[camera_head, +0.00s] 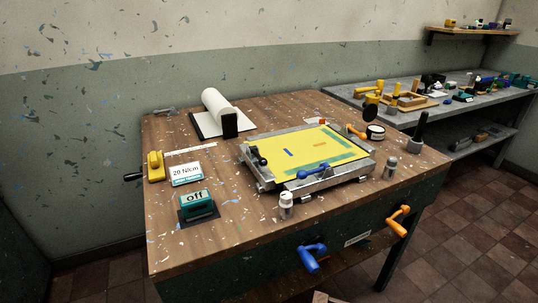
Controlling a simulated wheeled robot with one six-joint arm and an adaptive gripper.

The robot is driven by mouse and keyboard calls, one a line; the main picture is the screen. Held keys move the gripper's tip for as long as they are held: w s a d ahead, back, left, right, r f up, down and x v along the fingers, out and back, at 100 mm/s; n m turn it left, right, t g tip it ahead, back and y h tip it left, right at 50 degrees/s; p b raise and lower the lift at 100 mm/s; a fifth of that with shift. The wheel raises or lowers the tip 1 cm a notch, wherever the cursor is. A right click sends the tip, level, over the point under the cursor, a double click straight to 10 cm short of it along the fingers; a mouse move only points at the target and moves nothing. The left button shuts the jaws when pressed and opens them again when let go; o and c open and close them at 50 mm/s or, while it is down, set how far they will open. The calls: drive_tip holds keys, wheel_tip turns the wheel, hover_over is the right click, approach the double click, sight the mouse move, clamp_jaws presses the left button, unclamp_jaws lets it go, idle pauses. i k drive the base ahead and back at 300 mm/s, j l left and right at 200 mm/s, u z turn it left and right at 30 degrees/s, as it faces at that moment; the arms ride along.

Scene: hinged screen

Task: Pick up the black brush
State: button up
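The only likely black brush that I see is a dark upright thing (418,130) with a thin handle and a wider lower part. It stands near the right corner of the wooden table, to the right of the screen frame. It is small in the picture, so I cannot make out bristles. My gripper is not in view.
The wooden table (225,235) carries a hinged screen with yellow mesh (300,150), a paper roll (218,108), a green device reading "off" (196,205) and small bottles (286,205). Blue (312,256) and orange (398,220) handles stick out in front. A grey bench stands behind.

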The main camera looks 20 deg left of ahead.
sight(425, 115)
drive_tip(key=i+l+u, duration=0.2)
drive_tip(key=l, duration=0.2)
drive_tip(key=i+l+u, duration=0.15)
drive_tip(key=l, duration=0.25)
drive_tip(key=i+l+u, duration=0.2)
drive_tip(key=l, duration=0.2)
drive_tip(key=l+u, duration=0.15)
drive_tip(key=l, duration=0.25)
drive_tip(key=l+u, duration=0.2)
drive_tip(key=l, duration=0.25)
drive_tip(key=i, duration=0.05)
